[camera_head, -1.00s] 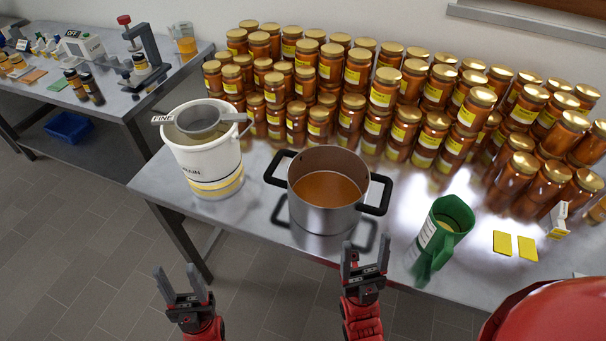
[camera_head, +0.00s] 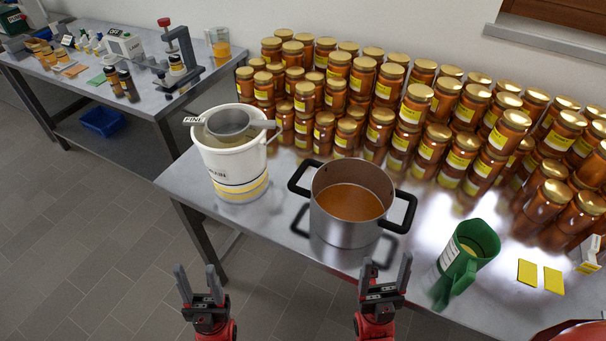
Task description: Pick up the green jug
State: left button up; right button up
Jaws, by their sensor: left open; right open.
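The green jug (camera_head: 466,262) stands upright on the steel table, right of the pot and near the front edge. It has a white label strip on its left side, and its handle faces the front. My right gripper (camera_head: 386,272) is open and empty, in front of the pot and left of the jug, apart from it. My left gripper (camera_head: 199,284) is open and empty, over the floor in front of the table, far left of the jug.
A steel pot (camera_head: 347,222) with black handles and amber liquid stands left of the jug. A white bucket (camera_head: 236,165) with a sieve is further left. Several honey jars (camera_head: 415,104) are stacked behind. Yellow cards (camera_head: 527,272) lie right of the jug.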

aim_at(473, 244)
jog(key=z, duration=1.4)
jog(key=k+j+z, duration=0.2)
jog(key=k, duration=0.25)
